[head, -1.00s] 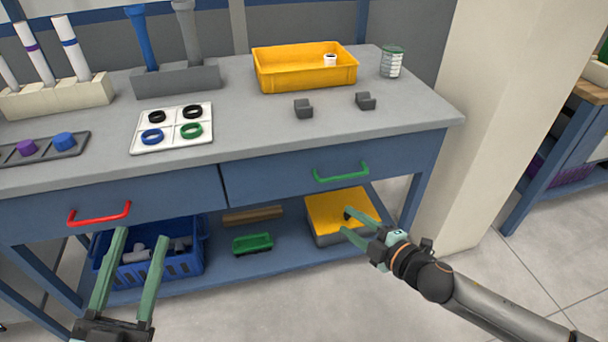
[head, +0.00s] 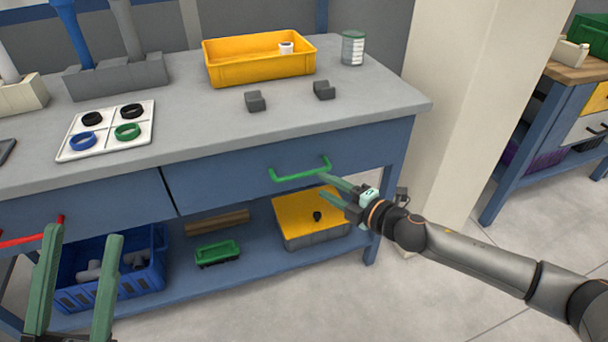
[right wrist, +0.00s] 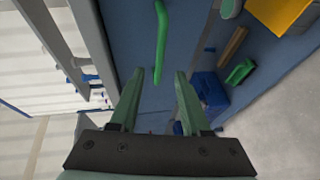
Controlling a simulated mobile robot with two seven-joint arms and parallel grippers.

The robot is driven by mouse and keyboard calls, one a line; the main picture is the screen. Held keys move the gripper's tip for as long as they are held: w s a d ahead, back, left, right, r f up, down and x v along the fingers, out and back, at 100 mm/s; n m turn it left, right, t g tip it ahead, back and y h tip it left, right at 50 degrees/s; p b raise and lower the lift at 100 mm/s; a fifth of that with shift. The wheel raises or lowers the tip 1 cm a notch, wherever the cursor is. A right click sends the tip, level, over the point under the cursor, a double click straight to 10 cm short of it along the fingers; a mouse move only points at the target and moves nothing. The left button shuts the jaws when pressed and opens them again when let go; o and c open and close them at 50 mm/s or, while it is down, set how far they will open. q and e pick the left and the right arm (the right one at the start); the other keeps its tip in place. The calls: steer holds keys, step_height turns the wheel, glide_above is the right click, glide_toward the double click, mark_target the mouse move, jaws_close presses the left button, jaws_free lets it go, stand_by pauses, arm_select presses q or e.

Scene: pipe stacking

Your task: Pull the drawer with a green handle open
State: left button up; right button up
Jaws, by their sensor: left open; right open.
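The blue drawer (head: 230,185) with the green handle (head: 300,173) is shut under the right part of the workbench top. My right gripper (head: 322,184) is open and empty, its fingers close to the right end of the handle. In the right wrist view the green handle (right wrist: 161,40) lies ahead of the open fingers (right wrist: 158,88), and nothing is between them; I cannot tell if a finger touches it. My left gripper (head: 80,245) is open and empty at the lower left, near the other drawer's red handle (head: 30,237).
On the workbench top (head: 200,135) are a yellow bin (head: 258,70), a can (head: 352,48), two grey blocks and a white tray of rings (head: 105,148). A pillar (head: 460,110) stands at right.

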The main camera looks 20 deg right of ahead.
mark_target(306, 176)
steer(key=b+x, duration=0.1)
steer(key=x, duration=0.7)
steer(key=shift+w+f, duration=0.1)
steer(key=shift+w, duration=0.15)
steer(key=shift+a, duration=0.1)
jaws_close()
stand_by(1.0)
